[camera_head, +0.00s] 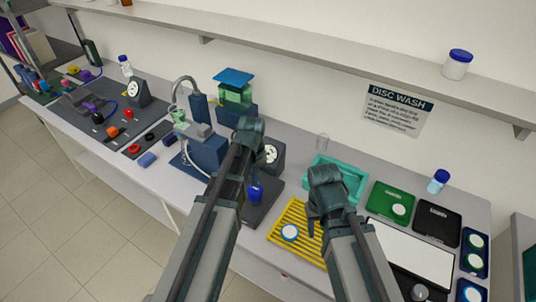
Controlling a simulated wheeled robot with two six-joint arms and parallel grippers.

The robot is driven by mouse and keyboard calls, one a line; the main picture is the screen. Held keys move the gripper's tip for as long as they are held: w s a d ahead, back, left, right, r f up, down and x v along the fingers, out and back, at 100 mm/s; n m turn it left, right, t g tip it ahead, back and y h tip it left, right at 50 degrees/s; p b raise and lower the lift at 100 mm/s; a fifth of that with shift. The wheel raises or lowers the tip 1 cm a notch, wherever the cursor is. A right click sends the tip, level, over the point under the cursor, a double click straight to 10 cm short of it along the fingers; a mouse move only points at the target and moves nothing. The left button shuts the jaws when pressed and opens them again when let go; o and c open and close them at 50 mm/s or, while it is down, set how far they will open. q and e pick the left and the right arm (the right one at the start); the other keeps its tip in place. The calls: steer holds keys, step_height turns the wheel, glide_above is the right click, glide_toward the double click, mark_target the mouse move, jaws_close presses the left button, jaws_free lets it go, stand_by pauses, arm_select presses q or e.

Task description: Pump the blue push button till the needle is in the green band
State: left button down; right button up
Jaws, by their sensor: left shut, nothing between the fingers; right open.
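The blue push button (256,194) stands on a dark base plate near the middle of the bench. Behind it is a dark gauge housing with a white dial (271,154), partly covered by my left arm. The needle and the green band are too small to read. My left gripper (253,174) points down, shut and empty, just above the button. I cannot tell whether it touches the button. My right gripper (316,228) is open and empty, pointing down over the yellow ribbed rack (287,244).
A teal tray (350,177) lies behind my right gripper. A white-capped disc (290,232) sits on the yellow rack. A tap unit (205,150) stands left of my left arm. Green and black pads and a white board (412,250) fill the right side. Another dial (134,90) stands far left.

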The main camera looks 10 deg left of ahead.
arm_select(q)
steer(key=shift+f, duration=0.1)
arm_select(e)
steer(key=shift+f, duration=0.1)
arm_select(q)
steer(key=shift+f+b, duration=2.1)
steer(key=shift+b, duration=0.1)
arm_select(e)
steer(key=shift+f, duration=2.1)
arm_select(q)
step_height(320, 180, up, 5)
steer(key=p, duration=0.4)
steer(key=shift+f+p, duration=0.15)
steer(key=shift+p, duration=0.2)
steer(key=shift+f, duration=0.15)
arm_select(e)
step_height(320, 180, up, 4)
steer(key=shift+r, duration=0.25)
arm_select(q)
steer(key=shift+s, duration=0.1)
arm_select(e)
steer(key=shift+s, duration=0.1)
